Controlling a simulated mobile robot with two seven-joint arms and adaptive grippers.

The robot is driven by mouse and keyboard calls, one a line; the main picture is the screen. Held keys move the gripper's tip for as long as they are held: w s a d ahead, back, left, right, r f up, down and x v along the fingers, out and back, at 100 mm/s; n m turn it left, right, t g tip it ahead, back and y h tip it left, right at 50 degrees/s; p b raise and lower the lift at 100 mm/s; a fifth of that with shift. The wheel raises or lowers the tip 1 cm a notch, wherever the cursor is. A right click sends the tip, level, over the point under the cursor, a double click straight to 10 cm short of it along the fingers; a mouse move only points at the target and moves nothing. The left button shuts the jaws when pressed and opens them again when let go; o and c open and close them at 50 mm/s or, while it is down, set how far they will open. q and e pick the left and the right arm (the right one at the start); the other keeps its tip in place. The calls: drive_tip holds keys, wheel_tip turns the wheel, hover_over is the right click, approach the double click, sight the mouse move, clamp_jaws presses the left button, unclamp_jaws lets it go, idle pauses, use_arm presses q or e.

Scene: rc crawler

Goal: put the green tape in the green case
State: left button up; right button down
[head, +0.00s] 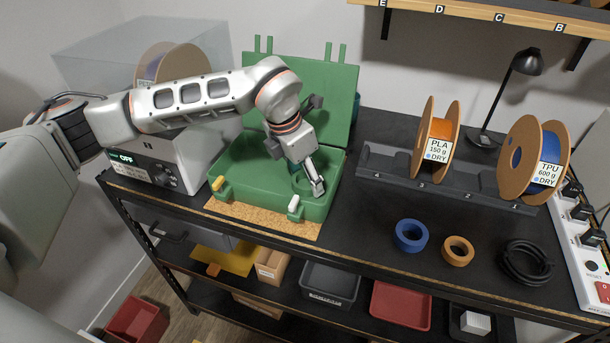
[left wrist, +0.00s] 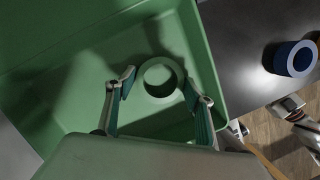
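The green case (head: 270,205) lies open on the workbench, its lid raised behind it. The case also fills much of the left wrist view (left wrist: 70,95). A green tape ring (left wrist: 160,77) lies flat on the case floor in the left wrist view. My left gripper (head: 318,190) reaches down into the case near its right front corner. In the left wrist view its fingers (left wrist: 161,86) are open, one on each side of the ring, with small gaps. In the head view I cannot clearly make out the ring. Part of what looks like my right gripper (left wrist: 292,108) shows at the right edge.
A blue tape (head: 410,236), an orange tape (head: 458,250) and a coiled black cable (head: 526,262) lie right of the case. A rack holds an orange spool (head: 437,140) and a blue spool (head: 536,160). A dryer box (head: 160,160) stands left. A cork mat (head: 270,219) lies under the case.

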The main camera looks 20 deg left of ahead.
sight(295, 185)
use_arm(q)
drive_tip(key=shift+o, duration=0.6)
drive_tip(key=shift+r, duration=0.15)
drive_tip(key=shift+r, duration=0.35)
drive_tip(key=b+v, duration=0.1)
drive_tip(key=v, duration=1)
drive_tip(key=shift+r, duration=0.25)
drive_tip(key=shift+s+a+f, duration=0.1)
drive_tip(key=shift+s, duration=0.1)
